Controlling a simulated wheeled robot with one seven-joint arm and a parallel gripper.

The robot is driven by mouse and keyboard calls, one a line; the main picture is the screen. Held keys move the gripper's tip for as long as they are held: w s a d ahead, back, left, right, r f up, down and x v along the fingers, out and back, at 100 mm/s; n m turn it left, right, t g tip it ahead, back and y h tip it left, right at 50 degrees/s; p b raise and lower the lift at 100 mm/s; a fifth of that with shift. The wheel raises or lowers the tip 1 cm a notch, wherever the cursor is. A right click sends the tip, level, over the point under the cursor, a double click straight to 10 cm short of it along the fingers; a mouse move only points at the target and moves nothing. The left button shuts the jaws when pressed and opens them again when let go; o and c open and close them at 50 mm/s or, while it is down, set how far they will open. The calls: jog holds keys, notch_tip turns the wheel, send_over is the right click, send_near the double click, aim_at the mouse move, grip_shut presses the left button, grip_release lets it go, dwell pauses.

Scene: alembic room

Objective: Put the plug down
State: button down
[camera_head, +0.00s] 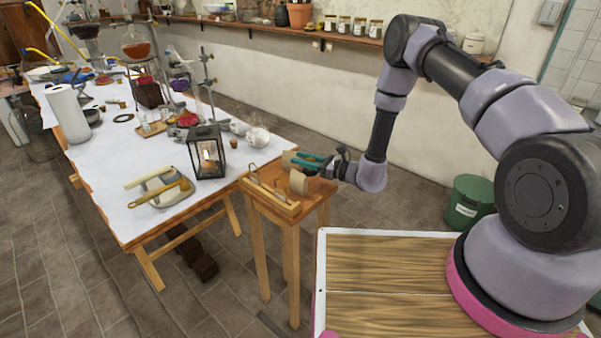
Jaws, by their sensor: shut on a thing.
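My gripper (304,162), with teal fingers, is over the right part of a small wooden stand (290,215). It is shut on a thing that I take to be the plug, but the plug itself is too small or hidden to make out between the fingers. Two tan curved pieces stand right by the fingers, one in front (298,183) and one behind (289,158). I cannot tell whether the fingers touch them. A shallow wooden frame (272,199) with thin upright wires lies on the stand, to the left of my gripper.
A long table (110,195) with a white top stands to the left. Near its right end are a black lantern (207,152), a small cork-coloured piece (233,143) and white teapots (257,137). Glassware stands farther back. A green bin (469,202) stands on the floor at right.

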jog(key=shift+f, duration=2.25)
jog(key=shift+f, duration=0.2)
jog(key=c, duration=0.5)
grip_release()
jog(key=shift+r, duration=0.1)
